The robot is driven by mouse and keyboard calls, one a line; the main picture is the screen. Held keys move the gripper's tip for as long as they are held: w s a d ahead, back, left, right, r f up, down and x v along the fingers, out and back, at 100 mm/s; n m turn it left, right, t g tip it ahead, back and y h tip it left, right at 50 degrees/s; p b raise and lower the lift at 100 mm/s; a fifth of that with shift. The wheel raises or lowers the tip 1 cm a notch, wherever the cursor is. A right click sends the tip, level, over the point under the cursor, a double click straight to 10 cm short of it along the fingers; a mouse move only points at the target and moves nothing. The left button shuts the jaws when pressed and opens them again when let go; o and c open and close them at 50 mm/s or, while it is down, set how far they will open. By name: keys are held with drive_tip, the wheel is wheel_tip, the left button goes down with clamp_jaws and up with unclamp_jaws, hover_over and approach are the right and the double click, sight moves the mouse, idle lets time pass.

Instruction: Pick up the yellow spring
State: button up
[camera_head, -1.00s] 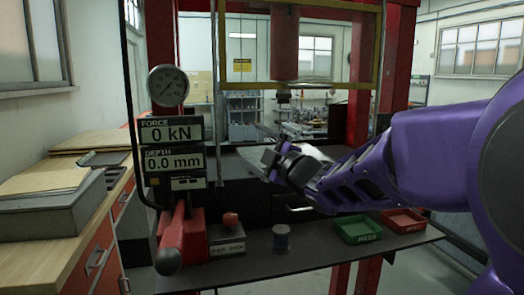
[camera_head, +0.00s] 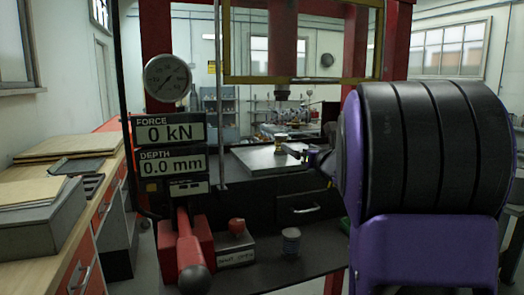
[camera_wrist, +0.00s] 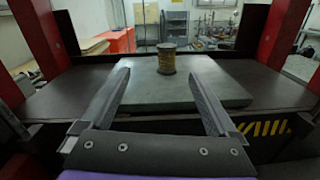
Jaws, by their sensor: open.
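The yellow spring (camera_wrist: 167,58) stands upright on a grey-green plate (camera_wrist: 140,98) on the press bed. In the head view the spring (camera_head: 281,144) is small, on the plate (camera_head: 262,160) below the press ram. My gripper (camera_wrist: 159,74) is open and empty in the wrist view, its two fingers reaching over the plate. The spring appears beyond the fingertips, between their lines and slightly right of centre. In the head view my gripper (camera_head: 306,153) is to the right of the spring, partly hidden by my arm.
The press ram (camera_head: 283,60) hangs above the plate between red posts. A red lever (camera_head: 189,252), a red-button box (camera_head: 236,243) and a small can (camera_head: 291,242) stand on the front shelf. A green tray edge (camera_head: 344,225) is mostly hidden by my arm.

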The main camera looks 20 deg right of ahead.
drive_tip(key=d+n, duration=0.1)
drive_tip(key=d, duration=0.1)
drive_tip(key=p, duration=0.2)
approach(281, 135)
drive_tip(key=w, duration=0.4)
drive_tip(key=shift+w+d+f, duration=0.35)
drive_tip(key=shift+w+d, duration=0.05)
drive_tip(key=shift+w+a+p, duration=0.15)
drive_tip(key=shift+w+p, duration=0.3)
drive_tip(key=shift+w, duration=0.95)
drive_tip(key=shift+w+a+p, duration=0.1)
drive_tip(key=shift+w+p, duration=0.35)
drive_tip(key=shift+w, duration=0.9)
drive_tip(key=shift+r, duration=0.1)
clamp_jaws()
